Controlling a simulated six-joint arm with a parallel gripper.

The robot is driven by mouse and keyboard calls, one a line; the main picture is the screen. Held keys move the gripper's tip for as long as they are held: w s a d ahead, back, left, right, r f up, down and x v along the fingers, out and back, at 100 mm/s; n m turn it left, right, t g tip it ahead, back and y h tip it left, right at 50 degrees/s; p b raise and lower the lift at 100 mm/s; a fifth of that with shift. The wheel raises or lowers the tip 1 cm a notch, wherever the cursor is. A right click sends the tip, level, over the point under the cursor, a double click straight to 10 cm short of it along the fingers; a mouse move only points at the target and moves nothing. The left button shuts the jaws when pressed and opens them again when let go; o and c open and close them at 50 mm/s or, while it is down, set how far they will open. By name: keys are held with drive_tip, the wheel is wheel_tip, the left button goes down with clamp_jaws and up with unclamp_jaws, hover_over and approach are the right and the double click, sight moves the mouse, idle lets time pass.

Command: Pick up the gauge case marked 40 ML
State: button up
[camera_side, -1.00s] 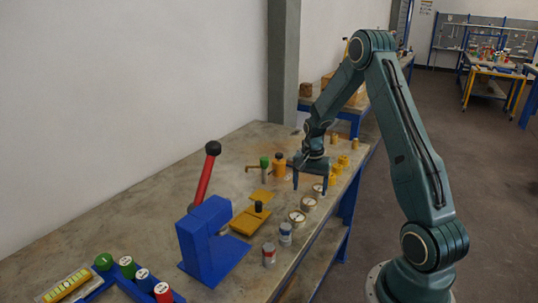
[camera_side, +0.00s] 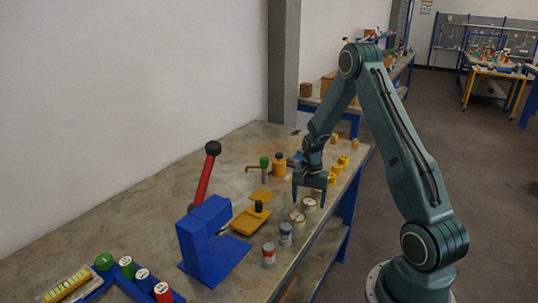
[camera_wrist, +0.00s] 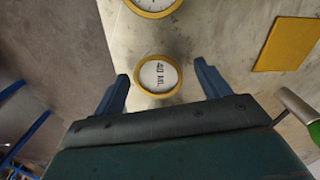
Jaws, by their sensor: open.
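The gauge case marked 40 ML (camera_wrist: 158,76) is a round white dial with a yellow rim. In the wrist view it lies ahead of my gripper (camera_wrist: 162,88), centred across the gap between the two blue fingers. In the side view my gripper (camera_side: 310,201) points down over the row of gauge cases, open and empty. One gauge case (camera_side: 309,203) shows just below the fingers; its marking is too small to read there. Another gauge case (camera_wrist: 152,4) is cut off at the top of the wrist view.
A gauge case (camera_side: 297,217) and two small cans (camera_side: 285,234) stand nearer the side camera. Yellow fittings (camera_side: 343,161) stand behind the gripper. A yellow plate (camera_wrist: 287,44) and a green-topped part (camera_wrist: 315,131) lie right in the wrist view. The table edge is close on one side.

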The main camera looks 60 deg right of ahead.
sight(308, 201)
drive_tip(key=shift+c, duration=0.2)
drive_tip(key=c, duration=1.1)
drive_tip(key=shift+r, duration=0.1)
wheel_tip(308, 201, up, 20)
drive_tip(key=shift+f, duration=0.1)
idle(0.3)
